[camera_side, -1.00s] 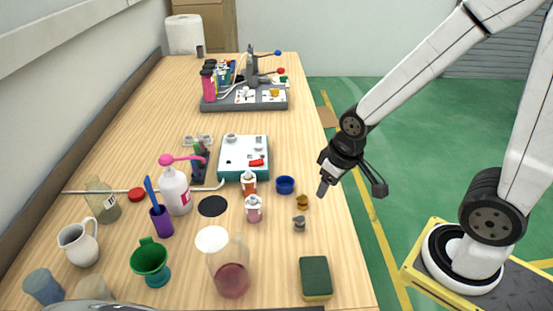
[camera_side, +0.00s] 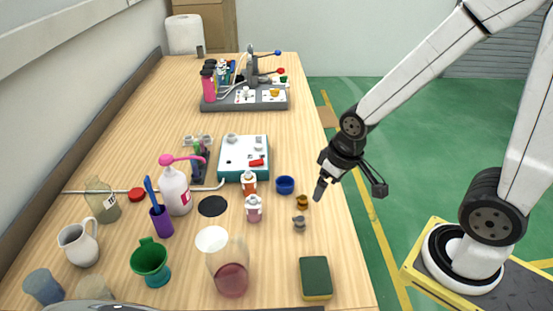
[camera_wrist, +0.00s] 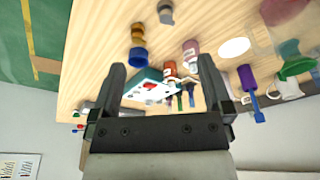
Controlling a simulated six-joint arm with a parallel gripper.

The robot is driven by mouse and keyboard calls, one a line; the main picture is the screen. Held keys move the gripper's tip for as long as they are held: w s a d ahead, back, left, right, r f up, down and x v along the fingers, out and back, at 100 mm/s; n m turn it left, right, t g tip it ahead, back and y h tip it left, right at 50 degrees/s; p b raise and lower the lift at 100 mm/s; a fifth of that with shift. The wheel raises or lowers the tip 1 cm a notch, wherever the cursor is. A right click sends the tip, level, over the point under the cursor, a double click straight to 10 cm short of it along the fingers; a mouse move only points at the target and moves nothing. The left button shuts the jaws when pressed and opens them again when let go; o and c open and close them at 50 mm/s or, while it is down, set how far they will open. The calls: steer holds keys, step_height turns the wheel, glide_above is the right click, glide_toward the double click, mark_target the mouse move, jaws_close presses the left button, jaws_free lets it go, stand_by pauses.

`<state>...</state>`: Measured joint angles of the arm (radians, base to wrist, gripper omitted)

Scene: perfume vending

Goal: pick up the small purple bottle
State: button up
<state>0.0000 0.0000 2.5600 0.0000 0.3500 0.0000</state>
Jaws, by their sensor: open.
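The small purple bottle (camera_side: 254,213), pinkish-purple with a whitish cap, stands upright on the wooden table in the side view, in front of the orange bottle (camera_side: 249,185). In the wrist view the purple bottle (camera_wrist: 191,50) shows beyond the fingers, near the right finger's tip. My gripper (camera_side: 319,191) hangs at the table's right edge, to the right of the bottle and apart from it. In the wrist view my gripper's two fingers (camera_wrist: 161,72) are spread wide with nothing between them.
A blue cap (camera_side: 285,185), a gold cap (camera_side: 302,202) and a grey cap (camera_side: 299,223) lie between bottle and gripper. A beaker (camera_side: 231,279) with pink liquid and a green sponge (camera_side: 315,278) are nearer the camera. A white-topped device (camera_side: 243,151) lies behind.

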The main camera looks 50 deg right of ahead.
mark_target(257, 201)
steer(key=w+a+f+m+g+y, duration=0.25)
steer(key=a+f+m+y, duration=0.45)
steer(key=m, duration=0.7)
steer(key=w+d+f+m+t+y, duration=0.1)
steer(key=w+m+t, duration=0.2)
steer(key=w+m, duration=0.1)
steer(key=w+d+f+m+t+y, duration=0.1)
steer(key=w+d+f+m+t, duration=0.1)
steer(key=w+m+t, duration=0.1)
steer(key=w+d+f+m+t+y, duration=0.1)
steer(key=w+d+m+t, duration=0.1)
steer(key=w+m+t, duration=0.1)
steer(key=shift+w+f+m, duration=0.15)
steer(key=shift+w+m, duration=0.7)
steer(key=shift+m, duration=0.25)
steer(key=shift+x, duration=1.45)
steer(key=shift+a, duration=0.1)
steer(key=shift+x, duration=2.45)
